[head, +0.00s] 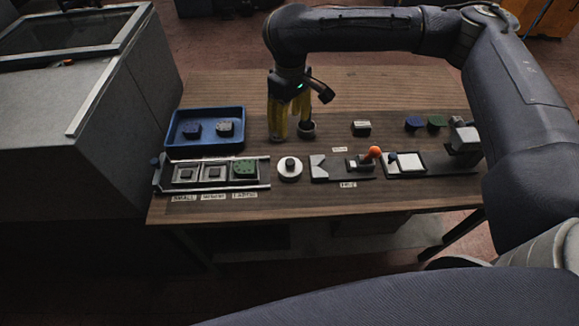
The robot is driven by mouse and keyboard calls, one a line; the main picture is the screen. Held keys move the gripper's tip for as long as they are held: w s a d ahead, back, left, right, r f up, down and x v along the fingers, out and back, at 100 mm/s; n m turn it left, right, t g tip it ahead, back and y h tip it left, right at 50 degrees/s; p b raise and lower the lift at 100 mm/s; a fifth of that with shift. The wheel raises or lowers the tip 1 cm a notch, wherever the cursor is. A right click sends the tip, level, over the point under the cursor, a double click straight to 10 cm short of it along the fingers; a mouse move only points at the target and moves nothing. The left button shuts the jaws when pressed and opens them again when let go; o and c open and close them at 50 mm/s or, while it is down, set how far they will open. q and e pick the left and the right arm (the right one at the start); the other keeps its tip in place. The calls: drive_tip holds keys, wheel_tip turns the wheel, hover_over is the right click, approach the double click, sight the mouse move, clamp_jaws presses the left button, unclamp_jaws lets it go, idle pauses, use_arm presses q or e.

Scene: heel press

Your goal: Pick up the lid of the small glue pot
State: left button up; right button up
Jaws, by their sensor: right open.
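My right gripper (291,128) reaches down from above to the back middle of the table, its yellow fingers apart with nothing seen between them. A small dark round pot (307,131) stands at its right finger, partly covered by it. I cannot tell whether they touch. A round pale piece with a dark knob on top (290,168) stands in front of the gripper. Which of these two is the small glue pot is too small to tell. My left gripper is not in view.
A fixture with an orange-knobbed clamp (374,152) and a white pad (409,161) stand at right. A grey machine (120,120) borders the left.

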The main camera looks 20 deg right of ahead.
hover_over(290, 161)
drive_tip(key=f, duration=1.1)
drive_tip(key=shift+s+a+f, duration=0.1)
drive_tip(key=shift+a, duration=0.1)
drive_tip(key=shift+d+f, duration=0.2)
drive_tip(key=shift+f, duration=2.85)
clamp_jaws()
